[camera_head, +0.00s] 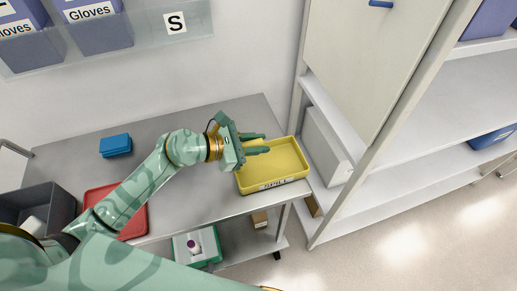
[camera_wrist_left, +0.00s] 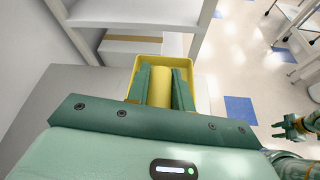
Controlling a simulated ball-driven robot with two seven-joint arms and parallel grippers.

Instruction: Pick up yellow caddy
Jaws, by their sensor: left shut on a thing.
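The yellow caddy (camera_head: 285,166) is a shallow tray with a dark-lettered white label on its front. It sits at the right end of the grey bench, close to the shelving. My left gripper (camera_head: 262,144) reaches over its left side from the left. In the left wrist view, my left gripper (camera_wrist_left: 161,92) is shut on a yellow upright part of the caddy (camera_wrist_left: 159,84), between its two green fingers. The caddy's yellow rim (camera_wrist_left: 146,59) shows beyond them. My right gripper (camera_wrist_left: 288,127) appears small at the right edge of the left wrist view, its fingers apart and empty.
On the bench (camera_head: 188,204) are a blue box (camera_head: 115,145), a red tray (camera_head: 133,219) and a dark grey bin (camera_head: 57,205). A white shelving unit (camera_head: 345,120) stands close at right. A clear glove rack (camera_head: 150,25) hangs above. A green tray (camera_head: 207,240) is below.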

